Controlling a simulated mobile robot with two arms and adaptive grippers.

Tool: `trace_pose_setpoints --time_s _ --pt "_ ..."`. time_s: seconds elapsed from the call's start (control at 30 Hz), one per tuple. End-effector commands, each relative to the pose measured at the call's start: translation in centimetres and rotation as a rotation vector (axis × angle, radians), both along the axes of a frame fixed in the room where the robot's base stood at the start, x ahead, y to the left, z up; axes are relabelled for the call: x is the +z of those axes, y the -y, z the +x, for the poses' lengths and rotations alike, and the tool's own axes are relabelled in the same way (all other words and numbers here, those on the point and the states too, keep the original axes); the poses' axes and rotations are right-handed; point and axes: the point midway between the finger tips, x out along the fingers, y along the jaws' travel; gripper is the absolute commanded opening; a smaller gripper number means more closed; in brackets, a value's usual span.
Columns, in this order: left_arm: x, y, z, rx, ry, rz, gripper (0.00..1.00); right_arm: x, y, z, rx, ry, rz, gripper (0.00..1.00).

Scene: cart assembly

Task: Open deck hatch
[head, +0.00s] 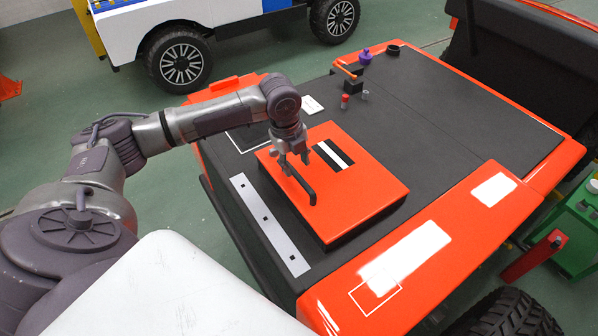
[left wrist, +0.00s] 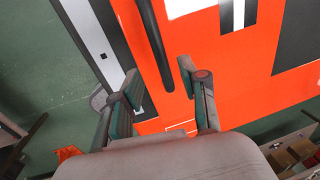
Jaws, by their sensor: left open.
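The deck hatch (head: 350,205) is an orange square panel lying shut on the cart's dark deck. A black bar handle (head: 299,184) stands along its left part. In the left wrist view the handle (left wrist: 154,40) runs down from the top edge and ends just ahead of the gap between my fingers. My left gripper (head: 294,160) is above the handle's far end. Its two fingers (left wrist: 162,85) are apart with nothing between them. Whether they touch the handle is unclear. My right gripper is in neither view.
A grey strip (head: 268,222) with dark square marks lies on the deck left of the hatch. Small red and purple knobs (head: 365,57) stand on the deck behind it. A white vehicle (head: 205,15) stands at the back left. The deck right of the hatch (head: 450,130) is clear.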

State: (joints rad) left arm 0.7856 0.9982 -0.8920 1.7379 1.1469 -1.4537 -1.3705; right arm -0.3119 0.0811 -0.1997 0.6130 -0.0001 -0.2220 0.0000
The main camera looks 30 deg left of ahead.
Motion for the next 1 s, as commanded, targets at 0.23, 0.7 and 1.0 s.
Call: trace_pose_setpoints --time_s 0.23,0.7,1.0 --pt "-4.1 0.3 0.6 0.000 -0.002 0.000 0.43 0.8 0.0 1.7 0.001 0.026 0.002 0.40" --pt "-5.6 0.4 0.8 -0.001 0.000 0.001 0.43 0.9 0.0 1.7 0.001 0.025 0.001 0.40" --pt "-5.6 0.4 0.8 0.000 0.000 0.001 0.00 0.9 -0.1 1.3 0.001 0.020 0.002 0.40"
